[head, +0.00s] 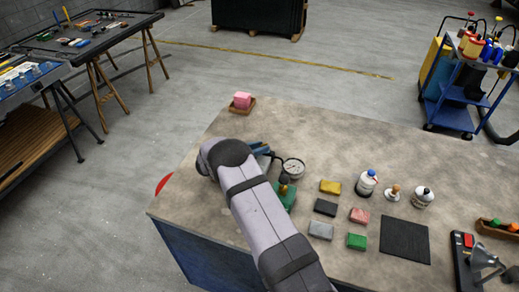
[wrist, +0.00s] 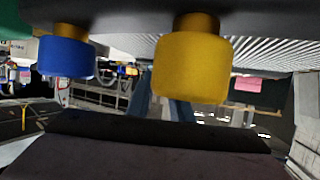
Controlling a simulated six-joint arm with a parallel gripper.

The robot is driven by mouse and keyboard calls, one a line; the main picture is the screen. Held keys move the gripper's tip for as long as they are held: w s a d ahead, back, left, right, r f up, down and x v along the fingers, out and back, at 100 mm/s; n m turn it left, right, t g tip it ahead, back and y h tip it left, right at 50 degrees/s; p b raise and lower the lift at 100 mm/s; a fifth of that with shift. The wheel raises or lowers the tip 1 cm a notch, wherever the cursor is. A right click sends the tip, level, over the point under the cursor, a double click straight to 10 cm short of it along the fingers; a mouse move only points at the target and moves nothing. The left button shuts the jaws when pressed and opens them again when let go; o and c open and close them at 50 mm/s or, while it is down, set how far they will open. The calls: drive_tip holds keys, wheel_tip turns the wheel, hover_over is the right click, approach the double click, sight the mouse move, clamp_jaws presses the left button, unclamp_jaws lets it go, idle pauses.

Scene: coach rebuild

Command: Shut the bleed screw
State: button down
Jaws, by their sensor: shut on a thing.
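A green block (head: 287,197) stands on the workbench, partly hidden behind my arm, with a small dark-topped fitting (head: 284,178) on it. A round pressure gauge (head: 293,168) is beside it. My gripper (head: 264,153) is low over the bench at the block, its blue fingers partly hidden by my arm. In the wrist view a yellow knob (wrist: 190,68) on a brass stem is close at the centre, with the fingers of my gripper (wrist: 162,105) at it, shut on it. A blue knob (wrist: 66,56) is to its left. Which knob is the bleed screw is not clear.
Yellow, dark, red, grey and green blocks (head: 330,187) lie right of the gauge. The bench's back right is clear.

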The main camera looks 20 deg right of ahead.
drive_tip(key=g+b, duration=0.1)
drive_tip(key=m+b, duration=0.1)
drive_tip(key=b, duration=0.1)
drive_tip(key=shift+w+f+m+g+h, duration=0.2)
drive_tip(key=shift+w+m+g+h, duration=0.1)
drive_tip(key=shift+g, duration=0.1)
drive_tip(key=shift+r+m+g+b, duration=0.25)
drive_tip(key=shift+m+g+b, duration=0.15)
drive_tip(key=shift+b, duration=0.5)
drive_tip(key=c, duration=1.6)
unclamp_jaws()
drive_tip(key=shift+o, duration=0.2)
drive_tip(key=shift+s, duration=0.1)
drive_tip(key=shift+a, duration=0.15)
